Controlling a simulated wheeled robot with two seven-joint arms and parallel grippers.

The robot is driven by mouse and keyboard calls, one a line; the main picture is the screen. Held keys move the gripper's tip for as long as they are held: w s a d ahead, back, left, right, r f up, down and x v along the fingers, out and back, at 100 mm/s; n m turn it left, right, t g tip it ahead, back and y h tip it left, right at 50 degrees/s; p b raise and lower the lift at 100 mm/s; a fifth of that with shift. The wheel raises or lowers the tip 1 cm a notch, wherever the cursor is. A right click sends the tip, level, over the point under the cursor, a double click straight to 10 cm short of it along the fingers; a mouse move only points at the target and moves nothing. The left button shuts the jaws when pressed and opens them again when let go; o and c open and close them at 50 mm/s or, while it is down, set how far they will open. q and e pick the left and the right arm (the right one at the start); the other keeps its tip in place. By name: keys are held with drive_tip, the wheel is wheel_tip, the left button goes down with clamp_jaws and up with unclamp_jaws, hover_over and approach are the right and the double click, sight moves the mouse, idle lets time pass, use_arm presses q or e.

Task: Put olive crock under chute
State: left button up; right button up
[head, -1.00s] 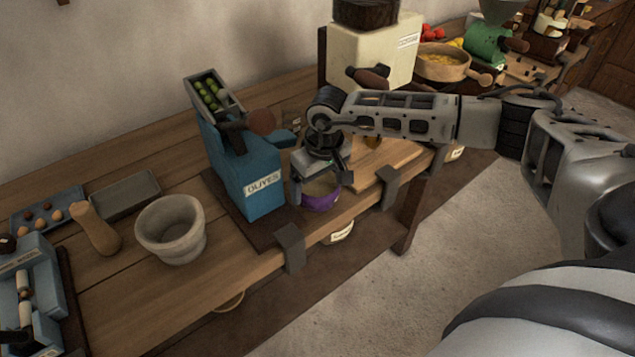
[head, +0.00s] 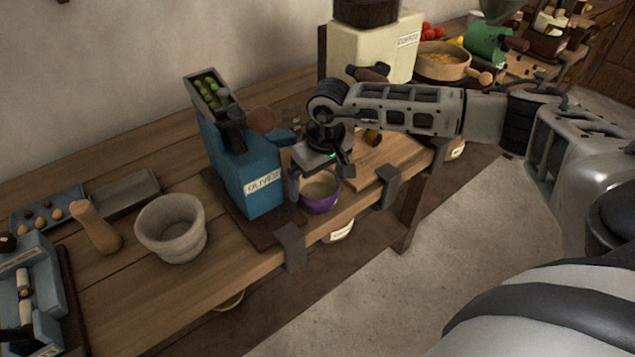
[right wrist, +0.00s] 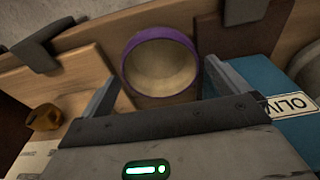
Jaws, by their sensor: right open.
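The crock is a small bowl with a purple outside and a pale inside (head: 320,203). It stands upright near the table's front edge, just right of the blue machine labelled OLIVES (head: 262,188), whose short spout (head: 283,138) sticks out on that side above table height. My right gripper (head: 320,176) is open and empty over the crock. In the right wrist view the crock (right wrist: 160,68) shows between and beyond the two fingers, apart from them as far as I can tell. The spout is not clear in that view. My left gripper is not in view.
A wooden board (head: 385,158) lies right of the crock, before a cream machine (head: 375,50). Dark clamps (head: 291,247) grip the table edge. A stone mortar (head: 171,228), a pestle (head: 96,228) and trays stand left. Bare tabletop (head: 200,305) lies in front of the mortar.

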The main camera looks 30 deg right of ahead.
wheel_tip(320, 180, up, 10)
drive_tip(key=s, duration=0.1)
drive_tip(key=shift+s+f+b, duration=0.15)
drive_tip(key=shift+s+b, duration=0.1)
drive_tip(key=shift+b, duration=0.1)
